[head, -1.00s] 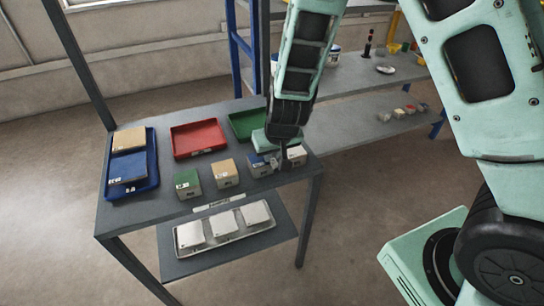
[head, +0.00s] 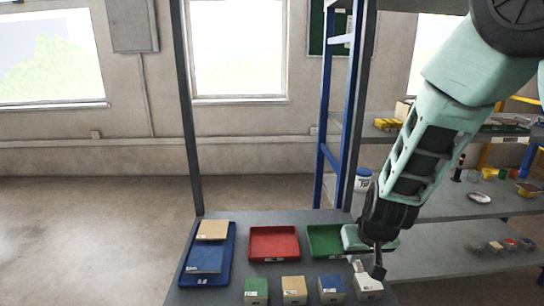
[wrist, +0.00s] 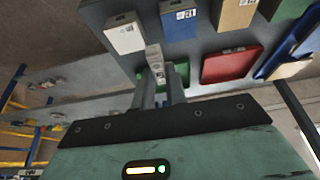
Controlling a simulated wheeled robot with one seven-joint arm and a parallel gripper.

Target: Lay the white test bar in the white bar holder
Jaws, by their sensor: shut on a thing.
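My gripper (head: 377,268) is shut on a small pale bar, which looks like the white test bar (head: 360,266). In the wrist view the bar (wrist: 153,54) sticks out beyond the fingertips (wrist: 158,76). The white bar holder (head: 368,287) is a white block with a label, at the right end of the row of blocks near the table's edge. It also shows in the wrist view (wrist: 125,36), beside the bar. The bar appears above the holder and apart from it; the exact gap is hard to tell.
Blue (head: 331,288), tan (head: 294,289) and green (head: 256,290) blocks stand left of the white one. Behind them are a red tray (head: 274,258) and a green tray (head: 322,256). A blue tray (head: 226,232) with boards lies at the left. Shelving (head: 450,205) stands at the right.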

